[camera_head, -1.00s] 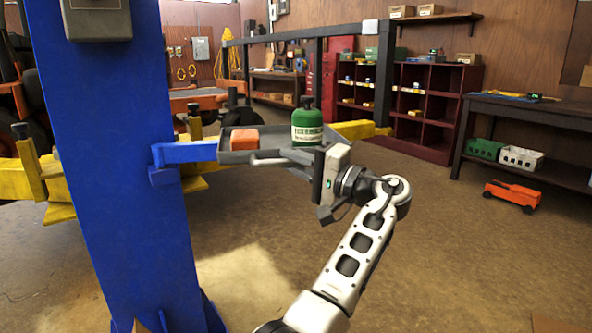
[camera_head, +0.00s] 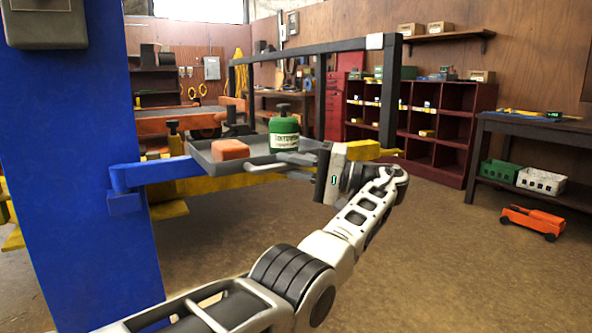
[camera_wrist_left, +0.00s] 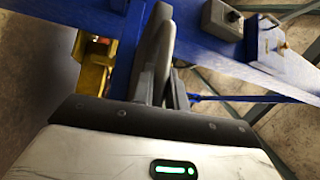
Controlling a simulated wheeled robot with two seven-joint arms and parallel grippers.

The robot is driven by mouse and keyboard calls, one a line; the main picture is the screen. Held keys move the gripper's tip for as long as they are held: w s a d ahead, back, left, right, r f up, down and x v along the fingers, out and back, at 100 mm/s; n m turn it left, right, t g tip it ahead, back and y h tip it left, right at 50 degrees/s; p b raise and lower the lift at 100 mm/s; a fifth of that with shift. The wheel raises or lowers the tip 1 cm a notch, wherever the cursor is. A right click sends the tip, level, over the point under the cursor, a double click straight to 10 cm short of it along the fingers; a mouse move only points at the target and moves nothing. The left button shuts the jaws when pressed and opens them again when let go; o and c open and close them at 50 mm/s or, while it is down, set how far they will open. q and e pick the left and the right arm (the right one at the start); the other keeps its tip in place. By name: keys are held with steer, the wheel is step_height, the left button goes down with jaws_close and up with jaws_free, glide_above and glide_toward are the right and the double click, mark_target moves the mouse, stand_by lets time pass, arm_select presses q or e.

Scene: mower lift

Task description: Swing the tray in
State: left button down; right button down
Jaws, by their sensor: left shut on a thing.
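The grey tray (camera_head: 240,161) sits on a blue swing arm (camera_head: 150,173) that comes off the blue lift post (camera_head: 75,150). An orange block (camera_head: 230,149) and a green bottle (camera_head: 284,134) with a dark cap stand on it. A grey handle bar (camera_head: 268,168) runs along the tray's near side. My left gripper (camera_head: 322,172) is at the tray's right end, shut on the tray's handle. In the left wrist view the fingers (camera_wrist_left: 160,85) close around a grey bar; the exact grip is partly hidden. My right gripper is not in view.
A yellow lift arm (camera_head: 215,184) lies behind and below the tray. A grey frame post (camera_head: 389,95) stands behind. A maroon shelf (camera_head: 455,125), a dark bench (camera_head: 530,127) and an orange toy-like cart (camera_head: 532,221) are at the right. The floor in front is clear.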

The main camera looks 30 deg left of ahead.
arm_select(q)
steer(key=shift+w+a+r, duration=0.15)
steer(key=shift+w+a, duration=0.05)
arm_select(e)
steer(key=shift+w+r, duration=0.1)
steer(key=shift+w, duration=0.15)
arm_select(q)
steer(key=shift+r, duration=0.1)
steer(key=c, duration=1.4)
jaws_free()
steer(key=shift+w+a, duration=0.1)
steer(key=shift+f, duration=0.2)
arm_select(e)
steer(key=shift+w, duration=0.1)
